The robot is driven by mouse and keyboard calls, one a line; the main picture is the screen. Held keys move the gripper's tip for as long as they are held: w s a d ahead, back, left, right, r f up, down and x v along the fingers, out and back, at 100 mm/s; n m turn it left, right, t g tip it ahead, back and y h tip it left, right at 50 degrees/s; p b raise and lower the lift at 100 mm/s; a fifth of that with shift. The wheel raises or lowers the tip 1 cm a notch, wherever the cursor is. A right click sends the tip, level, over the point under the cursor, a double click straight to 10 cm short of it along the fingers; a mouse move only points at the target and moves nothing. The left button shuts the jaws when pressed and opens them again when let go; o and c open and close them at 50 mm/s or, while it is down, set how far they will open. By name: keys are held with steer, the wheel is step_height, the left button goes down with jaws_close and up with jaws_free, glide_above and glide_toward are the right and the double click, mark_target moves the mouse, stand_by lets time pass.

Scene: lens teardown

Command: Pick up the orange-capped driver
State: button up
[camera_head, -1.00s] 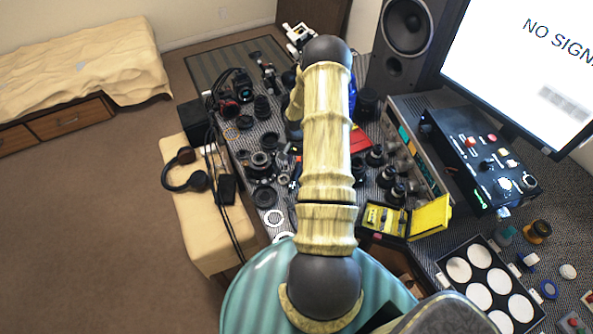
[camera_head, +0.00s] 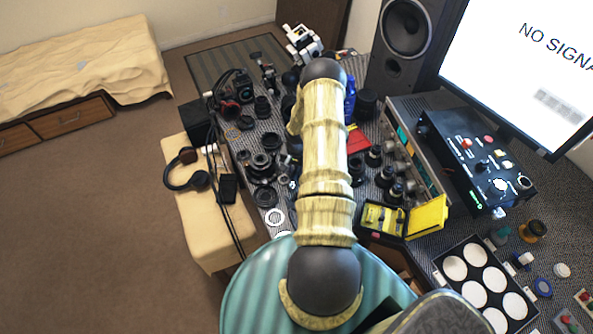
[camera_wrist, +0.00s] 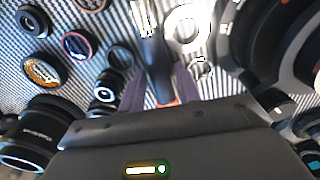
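In the wrist view a dark, slim handle (camera_wrist: 154,62), likely the driver, lies between the two dark fingers of my gripper (camera_wrist: 160,80). A small orange patch (camera_wrist: 172,103) shows at its near end, close to the gripper's body. The fingers flank the handle closely. I cannot tell whether they touch it. In the head view my own arm covers the middle of the bench and hides my gripper and the driver.
Lens rings (camera_wrist: 78,45) and dark lens barrels (camera_wrist: 28,135) crowd the striped mat around my gripper. A pale ring (camera_wrist: 187,24) lies just beyond it. An open yellow case (camera_head: 384,218), a control box (camera_head: 475,160) and a monitor (camera_head: 530,60) stand to the right.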

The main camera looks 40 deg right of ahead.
stand_by(0.5)
jaws_close()
stand_by(0.8)
